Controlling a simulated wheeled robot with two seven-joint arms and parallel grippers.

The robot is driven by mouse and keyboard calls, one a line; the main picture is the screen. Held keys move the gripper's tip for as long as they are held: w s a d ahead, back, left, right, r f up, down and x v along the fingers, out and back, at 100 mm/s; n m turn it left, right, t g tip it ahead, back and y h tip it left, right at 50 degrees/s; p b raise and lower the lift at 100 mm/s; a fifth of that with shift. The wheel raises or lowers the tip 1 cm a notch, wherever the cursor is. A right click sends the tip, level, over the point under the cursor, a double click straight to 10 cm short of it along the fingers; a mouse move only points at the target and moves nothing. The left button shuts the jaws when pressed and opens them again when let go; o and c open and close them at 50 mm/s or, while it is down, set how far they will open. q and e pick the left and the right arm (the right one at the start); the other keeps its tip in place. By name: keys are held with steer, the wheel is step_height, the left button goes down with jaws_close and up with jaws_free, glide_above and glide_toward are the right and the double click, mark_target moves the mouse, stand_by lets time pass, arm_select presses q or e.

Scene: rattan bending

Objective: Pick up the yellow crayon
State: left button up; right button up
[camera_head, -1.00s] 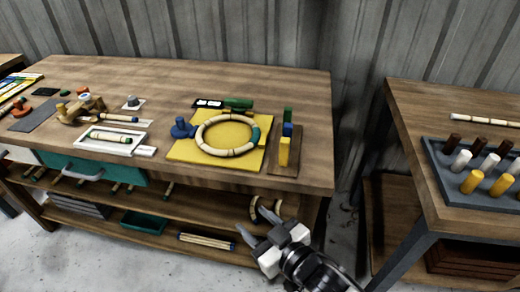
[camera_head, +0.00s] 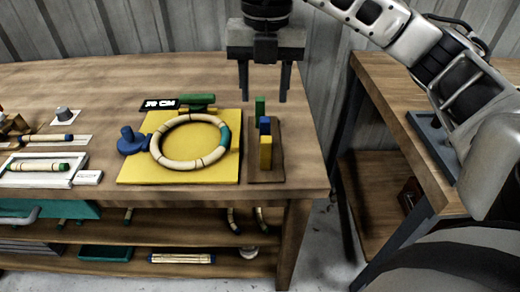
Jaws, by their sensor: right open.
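The yellow crayon (camera_head: 266,153) looks like a short upright yellow block at the near end of a row on a narrow brown board (camera_head: 267,177). A blue piece (camera_head: 265,126) and a green piece (camera_head: 260,106) stand behind it in the same row. My right gripper (camera_head: 263,97) points down above the far end of the row. Its two fingers are spread and empty, and in the picture they lie above the green piece. Its height over the table is hard to tell. My left gripper is not in view.
Left of the row, a yellow board (camera_head: 130,171) carries a rattan ring (camera_head: 153,146), with a blue knob (camera_head: 128,140) at its left. A green piece (camera_head: 197,101) lies behind it. A white tray (camera_head: 70,182) is at far left. The bench's right edge is close to the row.

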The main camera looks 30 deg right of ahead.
mark_target(266, 139)
steer(key=f, duration=0.6)
steer(key=f+b, duration=0.1)
steer(key=f, duration=0.2)
steer(key=shift+d, duration=0.25)
steer(key=shift+w+d+f+p, duration=0.1)
steer(key=shift+f+p, duration=0.15)
steer(key=shift+f, duration=1.4)
steer(key=shift+w+d+f+p, duration=0.1)
steer(key=shift+f+p, duration=0.15)
steer(key=shift+f, duration=1.35)
jaws_close()
